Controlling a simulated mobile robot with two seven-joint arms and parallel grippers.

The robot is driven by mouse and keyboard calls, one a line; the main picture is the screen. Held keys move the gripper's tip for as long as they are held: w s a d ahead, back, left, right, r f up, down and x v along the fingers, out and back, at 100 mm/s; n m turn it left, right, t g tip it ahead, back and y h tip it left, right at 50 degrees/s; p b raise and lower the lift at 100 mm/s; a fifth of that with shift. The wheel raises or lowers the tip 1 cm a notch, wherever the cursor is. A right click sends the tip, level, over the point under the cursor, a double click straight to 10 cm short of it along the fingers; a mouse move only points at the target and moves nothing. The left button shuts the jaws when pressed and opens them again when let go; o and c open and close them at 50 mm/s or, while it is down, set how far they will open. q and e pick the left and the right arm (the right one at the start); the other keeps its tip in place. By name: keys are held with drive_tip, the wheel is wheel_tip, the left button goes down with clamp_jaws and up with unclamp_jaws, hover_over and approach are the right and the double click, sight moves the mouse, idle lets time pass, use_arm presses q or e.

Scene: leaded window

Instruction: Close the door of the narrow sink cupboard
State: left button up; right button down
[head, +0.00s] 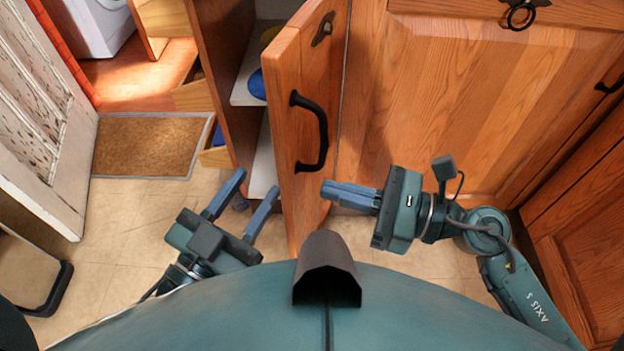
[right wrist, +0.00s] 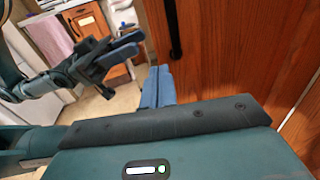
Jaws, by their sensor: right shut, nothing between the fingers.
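The wooden door (head: 289,95) of the narrow sink cupboard stands open, swung out toward me, with a black handle (head: 322,133) on its face. White shelves (head: 247,84) inside the cupboard show to its left. My left gripper (head: 252,193) is open and empty, left of the door near its lower part. My right gripper (head: 324,189) is shut and empty, just right of the door and below the handle. I cannot tell whether its tips touch the door. In the right wrist view the shut blue fingers (right wrist: 157,88) are beside the door (right wrist: 215,45).
Wide wooden cabinet fronts (head: 450,90) fill the right, with a ring pull (head: 520,14) above. A blue item (head: 257,83) sits on a cupboard shelf. A brown doormat (head: 150,146) and a worn white door (head: 40,110) are at left. Tiled floor lies between.

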sight(291, 179)
drive_tip(key=shift+x, duration=2.2)
